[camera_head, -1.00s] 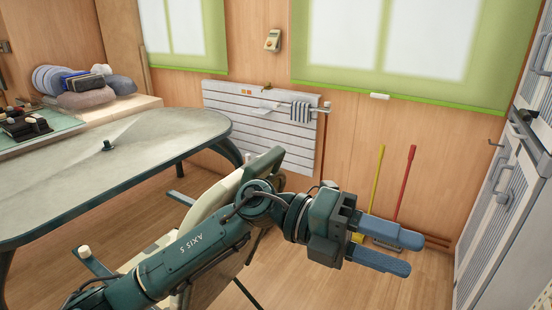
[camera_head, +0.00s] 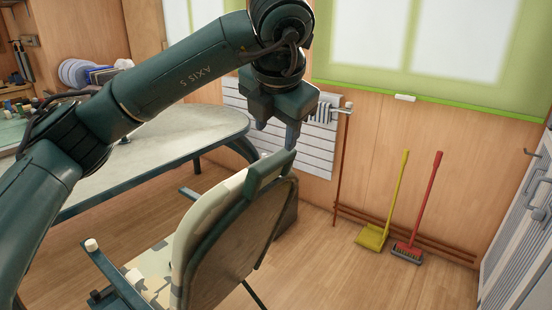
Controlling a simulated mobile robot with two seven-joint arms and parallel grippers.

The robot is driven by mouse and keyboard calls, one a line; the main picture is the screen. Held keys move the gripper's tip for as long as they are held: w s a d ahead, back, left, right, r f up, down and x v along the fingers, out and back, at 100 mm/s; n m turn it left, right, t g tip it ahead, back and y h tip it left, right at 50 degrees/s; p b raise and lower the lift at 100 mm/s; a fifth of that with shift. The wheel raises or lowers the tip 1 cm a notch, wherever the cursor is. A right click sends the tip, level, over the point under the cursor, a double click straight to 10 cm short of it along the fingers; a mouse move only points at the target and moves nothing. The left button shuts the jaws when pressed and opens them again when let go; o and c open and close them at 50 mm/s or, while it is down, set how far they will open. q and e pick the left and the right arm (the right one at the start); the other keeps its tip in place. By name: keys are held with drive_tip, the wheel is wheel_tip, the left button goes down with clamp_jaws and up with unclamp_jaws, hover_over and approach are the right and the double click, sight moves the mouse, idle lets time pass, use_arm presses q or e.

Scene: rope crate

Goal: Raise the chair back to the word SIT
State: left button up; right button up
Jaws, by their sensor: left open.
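The chair (camera_head: 225,248) stands in the lower middle of the head view, its back tilted and turned partly away from me. The back has a pale patterned front and a dark green top bar (camera_head: 270,172). The word SIT does not show. My left gripper (camera_head: 292,138) points down just above the upper end of the top bar. It is open, though one finger largely hides the other. I cannot tell whether a finger touches the bar. My right gripper is not in view.
A grey-topped table (camera_head: 190,130) stands behind the chair at the left. A yellow dustpan (camera_head: 372,237) and a red-handled brush (camera_head: 408,250) lean at the right. The floor between is clear.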

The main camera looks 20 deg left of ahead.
sight(274, 157)
use_arm(q)
drive_tip(key=p+x, duration=0.1)
drive_tip(key=x, duration=0.9)
drive_tip(key=shift+d, duration=0.1)
clamp_jaws()
drive_tip(key=shift+r, duration=0.1)
